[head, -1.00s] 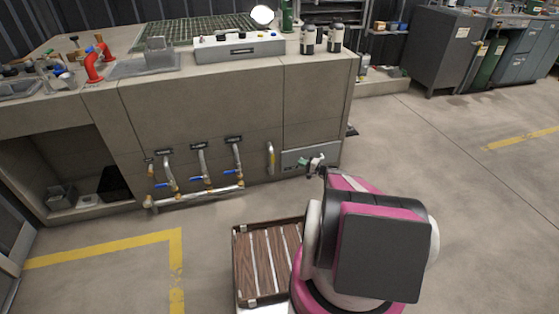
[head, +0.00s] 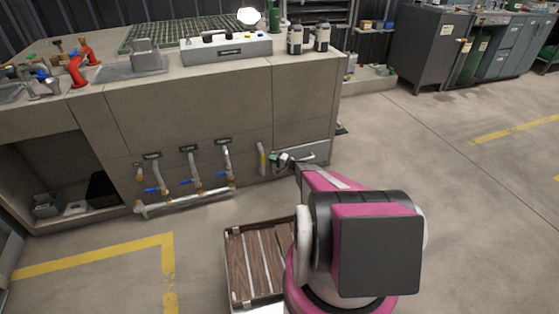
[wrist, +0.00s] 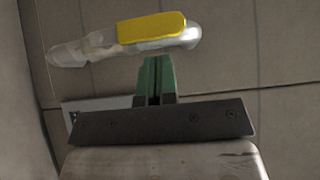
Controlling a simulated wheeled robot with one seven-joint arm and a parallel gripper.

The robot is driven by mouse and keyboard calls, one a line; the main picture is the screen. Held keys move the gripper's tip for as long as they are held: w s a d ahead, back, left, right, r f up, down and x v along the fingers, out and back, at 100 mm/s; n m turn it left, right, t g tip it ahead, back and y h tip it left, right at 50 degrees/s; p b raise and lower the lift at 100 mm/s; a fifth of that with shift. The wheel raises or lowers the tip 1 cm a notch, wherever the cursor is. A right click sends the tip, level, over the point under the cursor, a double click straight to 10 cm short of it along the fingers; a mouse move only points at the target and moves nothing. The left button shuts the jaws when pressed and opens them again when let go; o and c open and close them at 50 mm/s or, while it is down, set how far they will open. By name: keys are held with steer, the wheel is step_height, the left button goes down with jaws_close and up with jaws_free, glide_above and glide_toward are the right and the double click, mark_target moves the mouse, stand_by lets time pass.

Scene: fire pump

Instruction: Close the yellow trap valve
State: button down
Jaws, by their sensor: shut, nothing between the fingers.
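The yellow trap valve (head: 262,157) is a yellow handle on a metal pipe at the lower right of the bench front. In the wrist view its yellow lever (wrist: 152,27) lies lengthwise along the pale metal pipe, near the top of the picture. My gripper (head: 277,157) is just right of the valve in the head view. In the wrist view its green fingers (wrist: 156,62) are together and empty, pointing at the yellow lever. A small gap shows between the fingertips and the pipe; I cannot tell the depth.
Left of the valve are several pipes with blue-handled valves (head: 190,182) under small labels. A grey panel (head: 308,154) is behind my gripper. A wood-slatted crate (head: 233,268) stands before me. The floor (head: 430,180) to the right is clear.

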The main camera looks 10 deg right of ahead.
steer(key=shift+s+a, duration=0.1)
steer(key=shift+a, duration=0.65)
steer(key=shift+s+a+r+n+g+h, duration=0.1)
steer(key=shift+a+r+n+g+h, duration=0.2)
steer(key=shift+a+n+h, duration=0.15)
steer(key=shift+s+a+r+n+g+h, duration=0.1)
steer(key=shift+a+r+n+g+h, duration=0.15)
steer(key=shift+a+n+h, duration=0.2)
steer(key=shift+w+a+f+n+h, duration=0.1)
steer(key=shift+a+n+h, duration=0.3)
steer(key=shift+n+h, duration=0.15)
glide_toward(264, 159)
steer(key=d, duration=0.1)
steer(key=d+r, duration=0.1)
steer(key=d, duration=0.1)
steer(key=d+r, duration=0.1)
steer(key=shift+s+d, duration=0.2)
steer(key=shift+d, duration=0.05)
